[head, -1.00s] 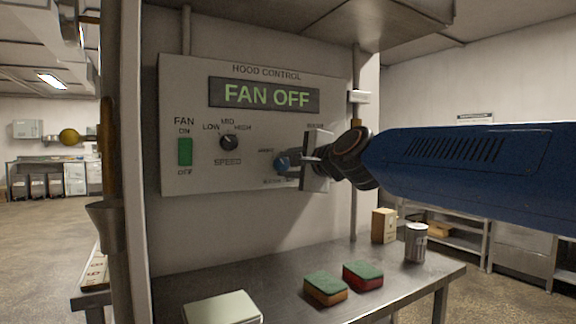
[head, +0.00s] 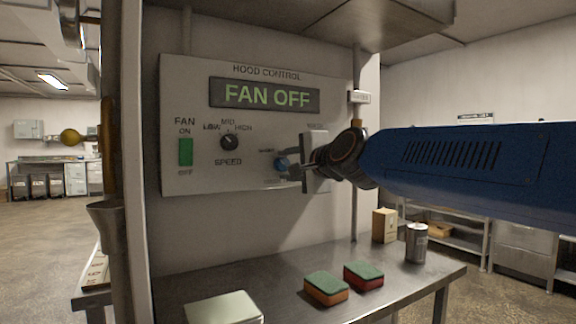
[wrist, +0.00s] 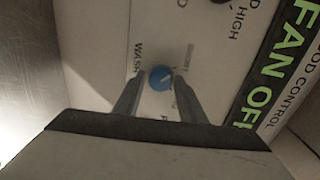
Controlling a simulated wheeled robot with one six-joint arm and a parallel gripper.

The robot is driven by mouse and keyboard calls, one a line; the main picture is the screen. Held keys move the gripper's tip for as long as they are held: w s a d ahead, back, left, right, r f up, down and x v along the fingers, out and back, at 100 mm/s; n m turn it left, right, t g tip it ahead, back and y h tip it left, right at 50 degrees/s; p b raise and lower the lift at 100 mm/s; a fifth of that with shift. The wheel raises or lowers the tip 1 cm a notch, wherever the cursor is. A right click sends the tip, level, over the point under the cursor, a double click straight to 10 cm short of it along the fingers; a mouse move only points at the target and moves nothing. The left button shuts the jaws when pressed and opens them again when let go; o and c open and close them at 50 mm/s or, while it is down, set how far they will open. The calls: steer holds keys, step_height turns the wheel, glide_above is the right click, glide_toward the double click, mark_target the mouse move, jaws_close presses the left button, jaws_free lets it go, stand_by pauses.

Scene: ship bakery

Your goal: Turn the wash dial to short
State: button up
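The wash dial (head: 281,162) is a small round blue knob at the lower right of the grey hood control panel (head: 200,85). In the head view it is partly covered by my gripper (head: 291,170), which is at the panel from the right. In the wrist view the blue dial (wrist: 160,77) lies between the tips of my two fingers (wrist: 159,80). The fingers are apart, one on each side of it, with a small gap on the left; contact on the right cannot be told. The word WASH shows beside the dial; its other labels are partly hidden or too blurred to read.
The panel also has a green fan switch (head: 186,152), a black speed knob (head: 229,142) and a FAN OFF display (head: 264,95). Below, a steel table (head: 300,264) holds two sponges (head: 326,288), a can (head: 416,243) and a box (head: 384,226).

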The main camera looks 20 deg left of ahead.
steer(key=shift+o, duration=0.9)
steer(key=shift+s+d+r, duration=0.1)
steer(key=shift+d, duration=0.05)
steer(key=v, duration=1.7)
steer(key=shift+d, duration=0.1)
